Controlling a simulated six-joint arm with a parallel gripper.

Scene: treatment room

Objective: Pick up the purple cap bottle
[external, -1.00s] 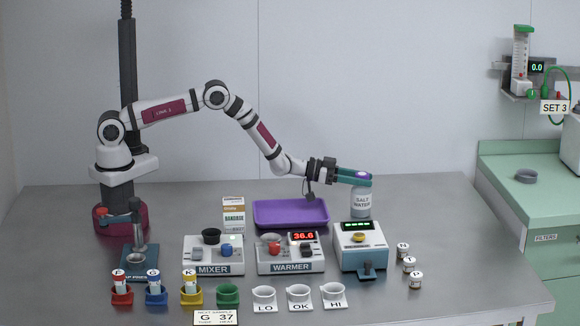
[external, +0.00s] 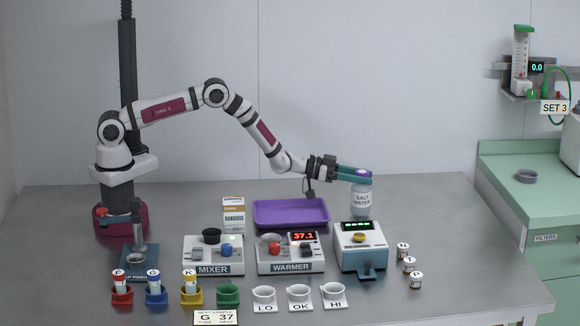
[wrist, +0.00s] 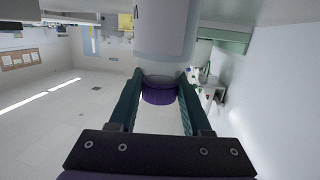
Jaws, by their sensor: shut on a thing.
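The purple cap bottle (external: 361,202) is a clear and white bottle labelled SALT WATER. It stands upright behind the small teal-and-white device, toward the right of the bench. My gripper (external: 362,177) reaches it from the left, with its teal fingers shut around the purple cap. In the wrist view the purple cap (wrist: 158,97) sits between both fingers, and the pale bottle body (wrist: 165,32) shows beyond it. I cannot tell whether the bottle's base touches the bench.
A purple tray (external: 290,223) lies left of the bottle. The teal-and-white device (external: 347,247) is close in front, with the warmer (external: 290,267) and mixer (external: 213,269) farther left. Several small lettered jars (external: 409,264) stand at right. The bench right of the bottle is clear.

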